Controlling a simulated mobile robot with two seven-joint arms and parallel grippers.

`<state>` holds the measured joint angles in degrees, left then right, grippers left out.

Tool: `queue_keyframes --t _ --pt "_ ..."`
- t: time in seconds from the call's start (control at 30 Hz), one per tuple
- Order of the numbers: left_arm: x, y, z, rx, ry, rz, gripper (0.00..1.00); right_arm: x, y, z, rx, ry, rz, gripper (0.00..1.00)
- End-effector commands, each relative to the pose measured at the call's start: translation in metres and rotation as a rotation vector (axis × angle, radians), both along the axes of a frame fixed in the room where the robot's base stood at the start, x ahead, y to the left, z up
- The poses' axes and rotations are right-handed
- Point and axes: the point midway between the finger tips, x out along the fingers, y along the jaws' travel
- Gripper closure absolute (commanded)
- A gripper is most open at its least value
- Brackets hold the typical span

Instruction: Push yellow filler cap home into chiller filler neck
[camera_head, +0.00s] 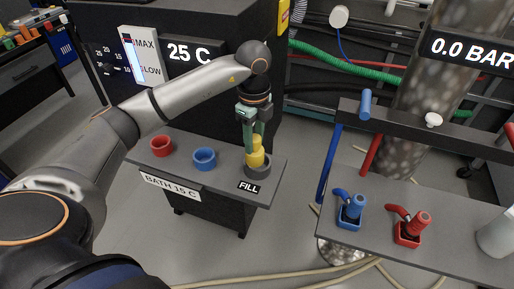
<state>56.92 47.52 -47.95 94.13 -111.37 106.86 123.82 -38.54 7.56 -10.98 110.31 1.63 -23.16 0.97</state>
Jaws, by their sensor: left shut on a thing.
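The yellow filler cap (256,154) is held upright in my left gripper (253,136), which points down with its fingers shut on the cap's top. The cap is at the dark grey chiller filler neck (258,170), a round collar behind the FILL label on the grey shelf. The cap's lower part is hidden by the collar's rim, so I cannot tell how deep it sits. My right gripper is not in view.
A red cup (161,146) and a blue cup (204,158) stand left of the neck on the shelf. To the right, a bench (450,235) holds blue (351,210) and red (408,232) fittings, with a blue upright post (328,165). Floor shows between them.

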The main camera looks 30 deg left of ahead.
Motion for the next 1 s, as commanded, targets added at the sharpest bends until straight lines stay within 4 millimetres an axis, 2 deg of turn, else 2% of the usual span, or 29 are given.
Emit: queue_keyframes --t 0.27,0.5,0.9,0.93,1.0 --pt "0.014 0.001 -0.017 -0.001 -0.001 0.001 1.00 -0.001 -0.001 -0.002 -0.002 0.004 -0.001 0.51" --pt "0.014 0.001 -0.047 -0.001 0.000 -0.001 1.00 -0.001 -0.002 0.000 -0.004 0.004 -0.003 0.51" --pt "0.014 0.001 -0.053 -0.001 -0.001 -0.001 1.00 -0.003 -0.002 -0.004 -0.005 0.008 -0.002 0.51" --pt "0.014 0.001 -0.052 -0.001 -0.001 0.000 0.57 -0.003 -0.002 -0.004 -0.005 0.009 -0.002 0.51" --pt "0.014 0.001 -0.052 -0.001 -0.001 0.000 0.49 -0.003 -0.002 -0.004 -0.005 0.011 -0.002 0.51"
